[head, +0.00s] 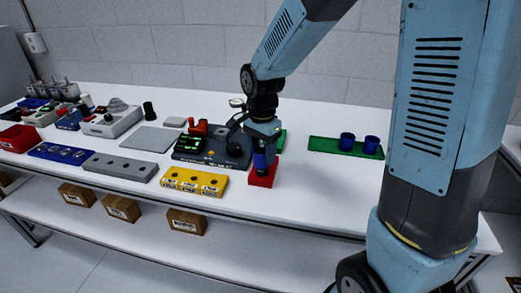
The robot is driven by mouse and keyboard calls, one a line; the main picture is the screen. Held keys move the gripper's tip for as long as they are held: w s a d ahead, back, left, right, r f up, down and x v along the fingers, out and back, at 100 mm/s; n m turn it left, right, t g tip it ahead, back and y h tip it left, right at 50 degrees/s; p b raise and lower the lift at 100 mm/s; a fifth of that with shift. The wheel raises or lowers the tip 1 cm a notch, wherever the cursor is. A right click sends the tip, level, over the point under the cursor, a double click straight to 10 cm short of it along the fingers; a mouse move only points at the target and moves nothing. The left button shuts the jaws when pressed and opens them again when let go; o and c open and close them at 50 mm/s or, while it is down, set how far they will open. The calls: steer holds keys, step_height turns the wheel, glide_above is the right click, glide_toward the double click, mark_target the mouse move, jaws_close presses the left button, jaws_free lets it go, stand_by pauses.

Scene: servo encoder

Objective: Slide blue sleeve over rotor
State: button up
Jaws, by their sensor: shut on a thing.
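My gripper (264,158) points straight down over a red block (265,177) near the table's front edge. It is shut on a dark blue sleeve (260,161), partly hidden by the fingers. The sleeve is upright just above or on the red block; I cannot tell whether they touch. Two more blue sleeves (347,140) (371,145) stand on a green tray (325,145) at the right. I cannot make out the rotor for certain; it may be hidden by the sleeve or gripper.
A dark fixture (213,157) with a gauge stands left of my gripper. A yellow block (196,181), a grey block (120,167) and a blue tray (62,153) line the front edge. A grey plate (150,139) lies behind. The table between the red block and green tray is clear.

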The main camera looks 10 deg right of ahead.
steer(key=o, duration=1.1)
steer(key=shift+o, duration=0.4)
steer(key=shift+o, duration=1)
steer(key=shift+r, duration=0.1)
step_height(320, 180, up, 14)
steer(key=shift+r, duration=0.15)
stand_by(0.3)
